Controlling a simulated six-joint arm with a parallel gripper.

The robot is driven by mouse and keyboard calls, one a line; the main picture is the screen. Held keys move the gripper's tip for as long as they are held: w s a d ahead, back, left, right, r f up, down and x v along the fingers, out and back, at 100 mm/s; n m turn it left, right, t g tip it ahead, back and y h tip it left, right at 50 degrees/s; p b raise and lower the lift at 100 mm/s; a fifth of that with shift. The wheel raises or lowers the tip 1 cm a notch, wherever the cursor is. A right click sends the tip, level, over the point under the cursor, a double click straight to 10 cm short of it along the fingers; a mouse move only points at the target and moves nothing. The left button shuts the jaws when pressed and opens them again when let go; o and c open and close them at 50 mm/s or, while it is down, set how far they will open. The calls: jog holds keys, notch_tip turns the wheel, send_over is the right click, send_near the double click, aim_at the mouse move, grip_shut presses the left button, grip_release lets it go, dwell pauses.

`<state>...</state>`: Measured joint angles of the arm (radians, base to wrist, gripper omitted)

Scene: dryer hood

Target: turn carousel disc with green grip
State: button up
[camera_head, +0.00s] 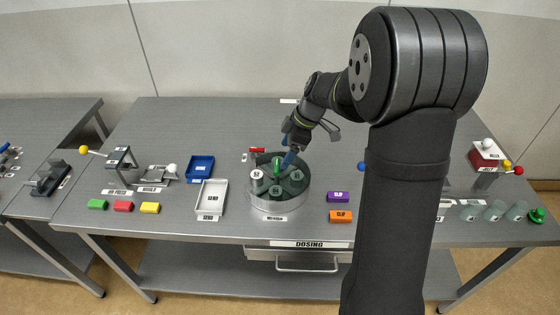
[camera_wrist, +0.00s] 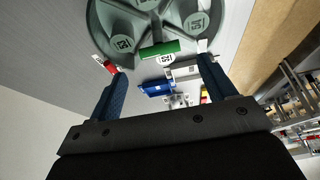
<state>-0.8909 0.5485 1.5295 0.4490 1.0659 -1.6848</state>
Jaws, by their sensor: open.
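The carousel disc (camera_head: 287,184) is a round grey-green plate on a metal base at the middle of the table. It carries several labelled round pieces and also fills the top of the wrist view (camera_wrist: 108,22). The green grip (camera_head: 277,166) stands on the disc and shows in the wrist view as a green bar (camera_wrist: 159,49). My gripper (camera_head: 291,158) is above the disc, close to the grip. In the wrist view its blue fingers (camera_wrist: 162,70) are spread wide, with the bar between and just beyond the tips. I see no contact with the grip.
A red piece (camera_head: 257,150) lies behind the disc. A white tray (camera_head: 212,197) and a blue bin (camera_head: 200,168) stand to the left. Purple (camera_head: 338,197) and orange (camera_head: 340,216) blocks lie to the right. My arm hides part of the table's right side.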

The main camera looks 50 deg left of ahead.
aim_at(278, 165)
jog(key=x, duration=0.5)
jog(key=shift+f, duration=0.15)
jog(key=c, duration=1.4)
